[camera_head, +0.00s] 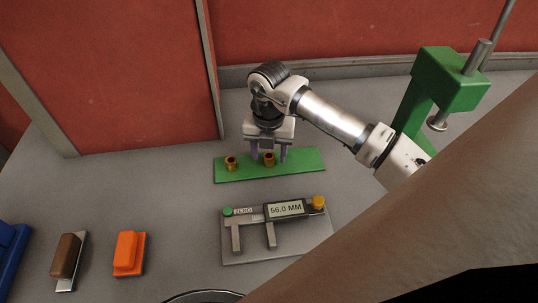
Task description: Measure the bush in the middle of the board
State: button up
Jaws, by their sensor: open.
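A green board (222,175) lies on the grey table. A copper-coloured bush (269,160) stands at the middle of the board, and a second bush (231,163) stands to its left. My gripper (269,156) points down over the board, open, with one finger on each side of the middle bush. I cannot tell whether the fingers touch it. A digital caliper (272,223) lies in front of the board, its jaws apart and its display reading 56.0 MM. It has a green button marked ZERO and a yellow knob.
The caliper rests on a grey plate (290,247). An orange block (130,254), a wooden-handled tool (68,260) and a blue bin (10,250) are at the left. A green press-like stand (445,80) is at the right. Red panels close off the back.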

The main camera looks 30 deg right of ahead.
aim_at(269, 156)
jog(key=c, duration=1.1)
jog(key=shift+r, duration=0.1)
notch_tip(269, 156, up, 20)
jog(key=b, duration=0.4)
